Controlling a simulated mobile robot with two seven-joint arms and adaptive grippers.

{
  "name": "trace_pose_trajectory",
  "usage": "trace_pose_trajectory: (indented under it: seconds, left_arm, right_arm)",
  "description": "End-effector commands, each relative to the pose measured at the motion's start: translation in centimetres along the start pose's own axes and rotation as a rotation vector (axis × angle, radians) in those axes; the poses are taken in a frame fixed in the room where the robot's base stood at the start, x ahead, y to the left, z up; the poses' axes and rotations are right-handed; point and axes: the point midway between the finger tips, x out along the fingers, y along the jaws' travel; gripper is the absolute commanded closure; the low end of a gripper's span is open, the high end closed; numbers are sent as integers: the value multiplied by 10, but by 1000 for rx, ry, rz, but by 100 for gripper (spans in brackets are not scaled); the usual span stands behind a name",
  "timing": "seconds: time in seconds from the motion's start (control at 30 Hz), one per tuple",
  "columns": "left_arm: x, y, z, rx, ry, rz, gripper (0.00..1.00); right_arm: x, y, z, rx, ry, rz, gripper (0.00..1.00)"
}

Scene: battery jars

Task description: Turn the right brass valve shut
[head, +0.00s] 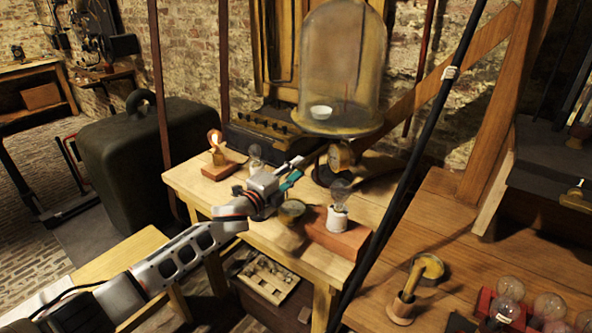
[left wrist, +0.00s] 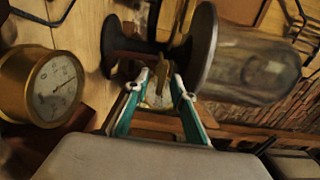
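My left gripper (head: 294,177) reaches over the wooden table toward the stand under the glass bell jar (head: 342,55). In the left wrist view its two green fingers (left wrist: 161,78) are apart. A small brass valve (left wrist: 161,97) shows in the gap between them, at the dark stand (left wrist: 130,48). I cannot tell whether the fingers touch it. In the head view the gripper and the stand's plate hide most of this valve. My right gripper is not in view.
A brass pressure gauge (left wrist: 55,86) is close beside the gripper. A bulb on a white socket (head: 338,217) stands on a red block to the right, and a lit bulb (head: 215,140) to the left. A dark slanted pole (head: 410,160) crosses the table's right side.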

Motion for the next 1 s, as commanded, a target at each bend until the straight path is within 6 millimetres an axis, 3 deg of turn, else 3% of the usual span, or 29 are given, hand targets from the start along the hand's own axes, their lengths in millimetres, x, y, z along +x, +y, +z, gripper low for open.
trace_pose_trajectory:
  seconds: [0.37,1.0]
  left_arm:
    - [-11,-1,1,0,0,-2,76]
    - [-110,1,0,-1,0,1,76]
  right_arm:
    - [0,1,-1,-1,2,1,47]
    - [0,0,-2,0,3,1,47]
